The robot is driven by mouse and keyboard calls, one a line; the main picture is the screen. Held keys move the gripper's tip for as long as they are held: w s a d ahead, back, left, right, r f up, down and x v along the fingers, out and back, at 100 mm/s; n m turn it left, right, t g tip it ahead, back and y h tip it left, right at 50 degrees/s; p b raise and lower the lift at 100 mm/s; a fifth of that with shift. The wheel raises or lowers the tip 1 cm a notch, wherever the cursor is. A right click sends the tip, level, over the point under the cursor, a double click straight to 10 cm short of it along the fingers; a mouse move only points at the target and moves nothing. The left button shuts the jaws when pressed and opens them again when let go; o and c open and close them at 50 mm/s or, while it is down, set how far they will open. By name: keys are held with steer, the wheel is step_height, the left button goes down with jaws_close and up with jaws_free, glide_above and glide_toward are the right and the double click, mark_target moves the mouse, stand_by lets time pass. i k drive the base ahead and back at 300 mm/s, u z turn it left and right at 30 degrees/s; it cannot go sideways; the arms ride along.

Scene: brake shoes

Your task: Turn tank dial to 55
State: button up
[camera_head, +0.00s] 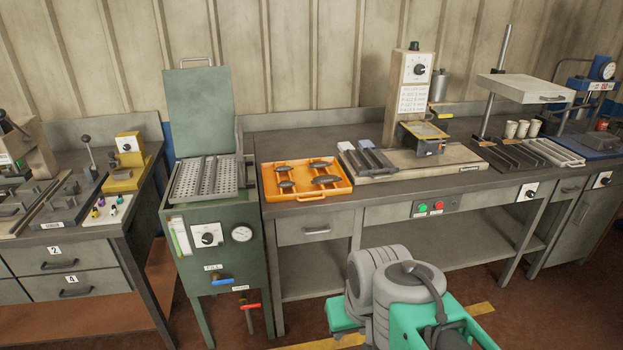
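The green tank (223,275) stands between the left bench and the long middle bench. Its tank dial (207,238) is a white plate with a dark round knob on the front panel. The numbers and the pointer are too small to read. A round gauge (242,233) sits right of the dial. The tank's lid (199,110) is raised, and a perforated tray shows in its top. My arm shows at the bottom right, well apart from the tank. My gripper's fingers are not in view.
A blue-handled fill valve (222,280) and a red-handled valve (250,305) stick out below the dial. An orange tray (305,180) with brake shoes lies on the bench to the right. The left bench (125,222) stands close beside the tank. Floor shows in front.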

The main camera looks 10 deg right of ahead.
mark_target(208, 239)
steer(key=z, duration=0.3)
steer(key=i, duration=1)
steer(key=u, duration=0.35)
